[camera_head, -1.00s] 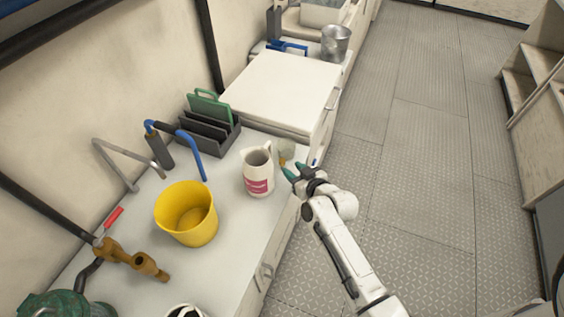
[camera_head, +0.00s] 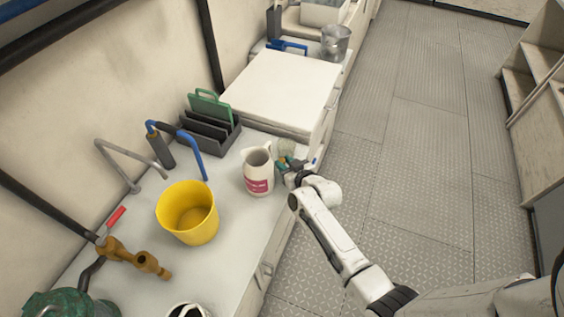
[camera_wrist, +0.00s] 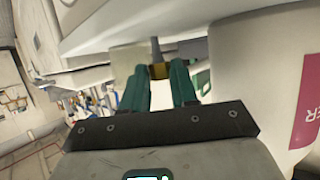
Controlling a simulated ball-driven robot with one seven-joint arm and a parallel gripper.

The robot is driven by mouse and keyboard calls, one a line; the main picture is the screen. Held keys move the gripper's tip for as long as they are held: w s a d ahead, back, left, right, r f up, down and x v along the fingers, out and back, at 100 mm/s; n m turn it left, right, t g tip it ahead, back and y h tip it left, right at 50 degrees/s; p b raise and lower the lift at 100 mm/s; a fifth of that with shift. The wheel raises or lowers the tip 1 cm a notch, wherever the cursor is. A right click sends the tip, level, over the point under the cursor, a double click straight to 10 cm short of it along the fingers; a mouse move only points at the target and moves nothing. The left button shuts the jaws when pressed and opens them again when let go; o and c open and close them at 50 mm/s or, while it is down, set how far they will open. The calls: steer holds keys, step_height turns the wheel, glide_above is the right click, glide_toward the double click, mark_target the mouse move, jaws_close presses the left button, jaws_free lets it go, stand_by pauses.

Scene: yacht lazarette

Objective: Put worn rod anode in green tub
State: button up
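A small rod with a brass-coloured end (camera_wrist: 159,71) and a dark grey shaft, apparently the worn rod anode, shows in the wrist view just at my fingertips. My gripper (camera_head: 283,163) has teal fingers and is at the counter's right edge, beside the white jug. In the wrist view my gripper (camera_wrist: 159,68) has its fingers apart, with the brass end between or just beyond the tips; I see no clear contact. In the head view my fingers largely hide the rod. I cannot make out a green tub for certain; a dark green rounded object (camera_head: 62,304) is cut off at the bottom left.
The white jug (camera_head: 258,173) with a pink label stands close left of my gripper. A pale block (camera_head: 286,147) is just behind it. A yellow bucket (camera_head: 188,213), brass valve (camera_head: 135,258) and grey rack (camera_head: 208,133) occupy the counter. The floor at right is clear.

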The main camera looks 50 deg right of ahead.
jaws_close()
